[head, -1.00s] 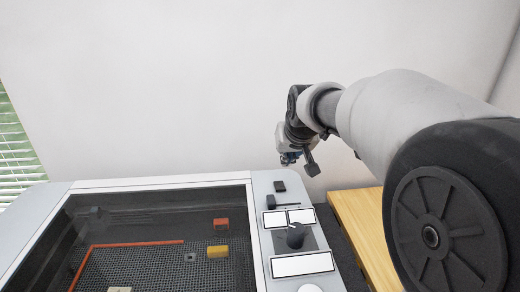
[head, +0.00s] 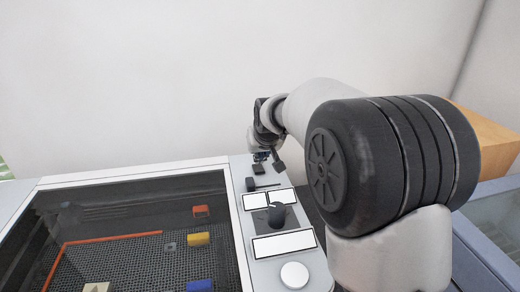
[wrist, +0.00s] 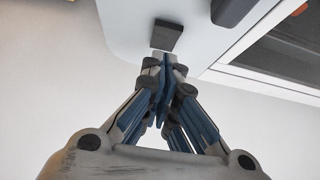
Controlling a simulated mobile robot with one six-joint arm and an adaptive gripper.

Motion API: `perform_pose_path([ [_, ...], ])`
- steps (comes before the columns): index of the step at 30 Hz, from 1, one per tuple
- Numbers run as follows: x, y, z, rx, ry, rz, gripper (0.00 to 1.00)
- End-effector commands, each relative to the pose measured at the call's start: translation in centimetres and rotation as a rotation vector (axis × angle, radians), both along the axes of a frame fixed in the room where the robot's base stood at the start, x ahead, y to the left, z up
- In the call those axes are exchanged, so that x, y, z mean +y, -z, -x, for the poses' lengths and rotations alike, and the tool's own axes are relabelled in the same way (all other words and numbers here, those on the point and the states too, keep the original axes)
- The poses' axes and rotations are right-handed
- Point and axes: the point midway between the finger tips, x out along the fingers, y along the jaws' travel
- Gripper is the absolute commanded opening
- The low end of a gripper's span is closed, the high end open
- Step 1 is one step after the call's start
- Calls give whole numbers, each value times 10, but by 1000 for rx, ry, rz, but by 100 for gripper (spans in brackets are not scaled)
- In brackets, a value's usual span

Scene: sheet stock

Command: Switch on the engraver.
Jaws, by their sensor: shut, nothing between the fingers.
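The engraver (head: 130,176) is a light grey machine with a dark see-through lid and a control strip along its right side. At the strip's far end is a small black rectangular switch (head: 258,169). It also shows in the wrist view (wrist: 166,36) as a dark block on the pale panel. My gripper (head: 262,157) is at the far end of the strip, close behind this switch. In the wrist view my gripper (wrist: 165,60) is shut and empty, its fingertips just short of the switch in the picture. I cannot tell whether they touch it.
The strip also carries a black slider (head: 250,184), a dark knob (head: 277,214), white labels (head: 284,244) and a round white button (head: 294,275). Coloured blocks (head: 199,239) lie under the lid. A white wall (head: 130,80) stands behind. A wooden surface (head: 485,130) is at right.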

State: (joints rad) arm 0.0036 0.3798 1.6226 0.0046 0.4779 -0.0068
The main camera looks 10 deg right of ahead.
Motion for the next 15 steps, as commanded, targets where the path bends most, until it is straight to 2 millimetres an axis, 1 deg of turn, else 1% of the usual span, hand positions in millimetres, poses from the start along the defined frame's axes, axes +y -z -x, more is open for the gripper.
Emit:
perform_pose_path([
  [1,0,9,1,-1,0,0,0],
  [6,0,21,3,-1,0,0,0],
  [15,0,22,3,-3,0,0,0],
])
